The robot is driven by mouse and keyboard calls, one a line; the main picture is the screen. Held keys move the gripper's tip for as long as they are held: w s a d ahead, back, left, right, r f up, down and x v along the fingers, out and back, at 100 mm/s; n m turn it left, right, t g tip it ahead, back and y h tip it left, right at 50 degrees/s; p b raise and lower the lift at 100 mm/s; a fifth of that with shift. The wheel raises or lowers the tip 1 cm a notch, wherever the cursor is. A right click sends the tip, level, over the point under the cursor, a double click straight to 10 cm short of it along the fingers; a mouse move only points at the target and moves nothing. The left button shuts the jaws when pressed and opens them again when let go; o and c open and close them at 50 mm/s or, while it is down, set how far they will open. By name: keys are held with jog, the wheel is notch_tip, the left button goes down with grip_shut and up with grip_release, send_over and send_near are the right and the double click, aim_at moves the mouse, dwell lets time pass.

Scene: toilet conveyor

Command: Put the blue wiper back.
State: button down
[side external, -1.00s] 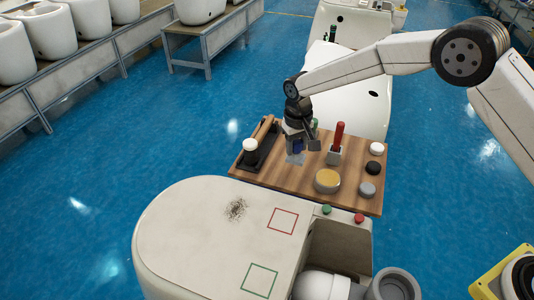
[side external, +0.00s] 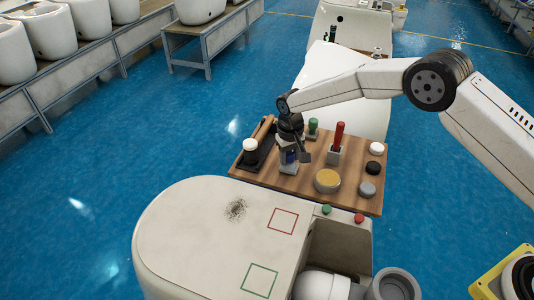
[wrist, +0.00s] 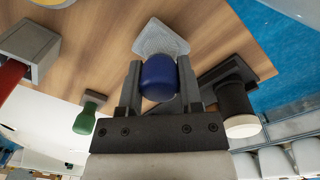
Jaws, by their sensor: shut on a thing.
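The blue wiper has a blue handle (wrist: 158,78) and a pale grey, flared end (wrist: 160,38) that points at the wooden board (wrist: 105,45). In the wrist view my gripper (wrist: 158,85) has one finger on each side of the blue handle and is shut on it. In the side view my gripper (side external: 290,150) is low over the left part of the board (side external: 262,176). A bit of blue handle (side external: 290,157) shows there, with a pale grey piece (side external: 289,168) under it. I cannot tell whether the wiper touches the board.
A black rack (side external: 252,158) with a white-ended tool stands left of my gripper. A red handle (side external: 339,135) in a grey holder is on the right, with a green-handled tool (side external: 313,125) behind. A yellow-topped round tin (side external: 327,181) and several small round pieces stand further right.

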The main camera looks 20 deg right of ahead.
aim_at(293, 153)
jog(key=shift+f, duration=0.25)
jog(key=shift+c, duration=1.3)
grip_release()
notch_tip(293, 153, up, 12)
jog(key=shift+a, duration=0.25)
jog(key=shift+d+r, duration=0.1)
jog(key=shift+r, duration=0.05)
jog(key=s+d+t, duration=0.1)
jog(key=s+d, duration=0.4)
jog(key=s, duration=0.4)
jog(key=s+d+r, duration=0.1)
jog(key=s+d, duration=0.4)
jog(key=s, duration=0.5)
jog(key=s+d+t, duration=0.1)
jog(key=s+d, duration=0.4)
jog(key=s, duration=0.4)
jog(key=shift+s+d+r+t, duration=0.25)
jog(key=shift+t, duration=0.05)
